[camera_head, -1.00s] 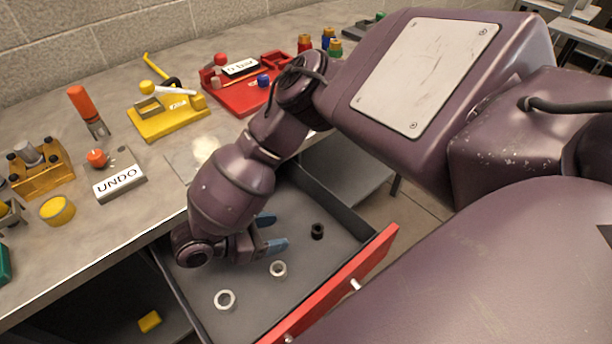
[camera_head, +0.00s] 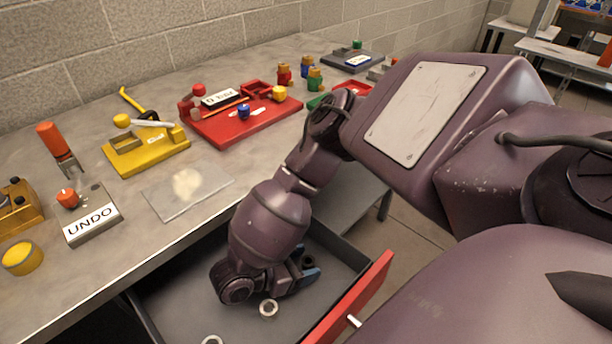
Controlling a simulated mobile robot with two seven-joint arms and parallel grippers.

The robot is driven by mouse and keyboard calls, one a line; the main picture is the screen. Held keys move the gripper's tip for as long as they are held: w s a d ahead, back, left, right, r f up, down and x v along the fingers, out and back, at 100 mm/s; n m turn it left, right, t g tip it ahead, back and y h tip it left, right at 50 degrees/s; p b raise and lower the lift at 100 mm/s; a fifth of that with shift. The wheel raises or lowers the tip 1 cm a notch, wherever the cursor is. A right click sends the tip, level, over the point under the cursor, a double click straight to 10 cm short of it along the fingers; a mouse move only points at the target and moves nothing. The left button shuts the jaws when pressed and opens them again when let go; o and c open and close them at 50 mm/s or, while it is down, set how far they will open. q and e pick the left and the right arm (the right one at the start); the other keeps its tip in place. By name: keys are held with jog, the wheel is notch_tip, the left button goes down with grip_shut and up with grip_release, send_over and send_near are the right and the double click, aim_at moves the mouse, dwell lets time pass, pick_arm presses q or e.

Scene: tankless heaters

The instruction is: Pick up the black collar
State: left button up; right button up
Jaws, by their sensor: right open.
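The black collar (camera_head: 308,262) is a small dark ring on the floor of the open grey drawer (camera_head: 180,300). It is partly hidden and shows between the blue-tipped fingers of my right gripper (camera_head: 309,265). My right gripper is open, low in the drawer, with its fingers on either side of the collar. I cannot tell whether they touch it. My left gripper is not in view.
A silver ring (camera_head: 268,308) lies in the drawer near my right gripper, and another silver ring (camera_head: 212,340) lies nearer the front. The drawer's red front (camera_head: 350,300) is at the right. The workbench (camera_head: 120,230) holds an UNDO block (camera_head: 90,222) and yellow (camera_head: 150,150) and red (camera_head: 240,118) fixtures.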

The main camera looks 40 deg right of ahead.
aim_at(303, 262)
jog(key=shift+d, duration=0.15)
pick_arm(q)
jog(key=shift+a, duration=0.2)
pick_arm(e)
jog(key=c, duration=1)
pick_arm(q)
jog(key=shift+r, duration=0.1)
pick_arm(e)
jog(key=shift+r, duration=0.1)
jog(key=shift+r, duration=0.4)
notch_tip(303, 262, up, 7)
jog(key=p, duration=0.3)
jog(key=shift+w+r, duration=0.1)
jog(key=shift+r, duration=0.1)
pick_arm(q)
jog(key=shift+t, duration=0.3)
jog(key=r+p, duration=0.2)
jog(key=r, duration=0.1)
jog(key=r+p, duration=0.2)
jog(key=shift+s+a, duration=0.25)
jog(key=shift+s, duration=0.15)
pick_arm(e)
notch_tip(303, 262, up, 12)
jog(key=shift+f, duration=0.2)
